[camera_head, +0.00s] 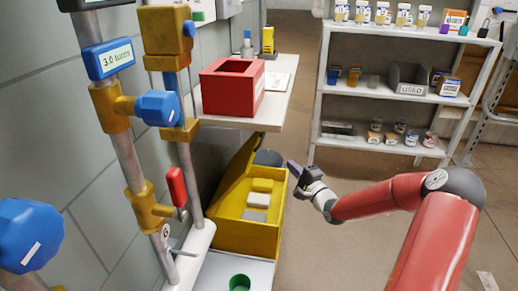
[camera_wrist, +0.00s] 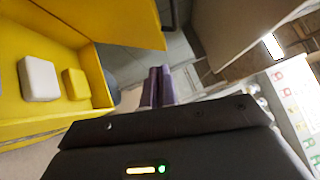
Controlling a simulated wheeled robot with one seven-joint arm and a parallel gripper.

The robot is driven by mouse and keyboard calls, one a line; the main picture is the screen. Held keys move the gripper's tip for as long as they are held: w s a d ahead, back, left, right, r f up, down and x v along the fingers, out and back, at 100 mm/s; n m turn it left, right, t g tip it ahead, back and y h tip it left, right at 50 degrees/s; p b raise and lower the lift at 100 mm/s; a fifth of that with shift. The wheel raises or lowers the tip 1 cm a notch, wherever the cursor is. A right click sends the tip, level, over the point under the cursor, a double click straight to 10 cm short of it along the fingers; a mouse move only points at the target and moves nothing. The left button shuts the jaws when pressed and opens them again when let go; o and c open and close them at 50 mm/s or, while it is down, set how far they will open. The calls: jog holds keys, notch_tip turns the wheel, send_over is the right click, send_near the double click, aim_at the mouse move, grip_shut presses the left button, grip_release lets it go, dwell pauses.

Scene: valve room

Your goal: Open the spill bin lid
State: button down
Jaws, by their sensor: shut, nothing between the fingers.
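The yellow spill bin (camera_head: 246,240) stands on the floor by the left wall, below the shelf. Its yellow lid (camera_head: 238,170) is raised, tilted up on the wall side, and the inside shows. A yellow block (camera_head: 262,185) and pale blocks (camera_head: 258,199) lie inside. In the wrist view the bin (camera_wrist: 98,80) is at left and the raised lid (camera_wrist: 130,22) at the top. My gripper (camera_head: 292,168) is just right of the bin's far right corner, apparently apart from the lid. Its dark fingers (camera_wrist: 158,80) are together with nothing between them.
A wall shelf (camera_head: 270,112) with a red open box (camera_head: 232,88) overhangs the bin's far end. Pipes with a blue valve knob (camera_head: 157,108) and a red lever (camera_head: 176,187) stand at left. A green cup (camera_head: 240,282) is in front. Floor at right is clear before a rack (camera_head: 395,98).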

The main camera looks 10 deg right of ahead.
jog(key=w+a+r+m+t+p, duration=0.1)
jog(key=w+a+r, duration=0.4)
jog(key=w+a, duration=0.1)
jog(key=shift+w+a+y+p, duration=0.15)
jog(key=shift+w+y+p, duration=0.2)
jog(key=shift+w, duration=0.55)
jog(key=shift+n+g, duration=0.3)
jog(key=shift+n, duration=0.2)
jog(key=a+r, duration=0.1)
jog(key=a, duration=0.1)
jog(key=w+a+r, duration=0.1)
jog(key=a+r, duration=0.1)
jog(key=w+a+r, duration=0.1)
jog(key=a, duration=0.1)
jog(key=shift+w+a+r+p, duration=0.1)
jog(key=shift+a+r+p, duration=0.2)
jog(key=shift+a+r, duration=0.1)
jog(key=shift+f, duration=0.1)
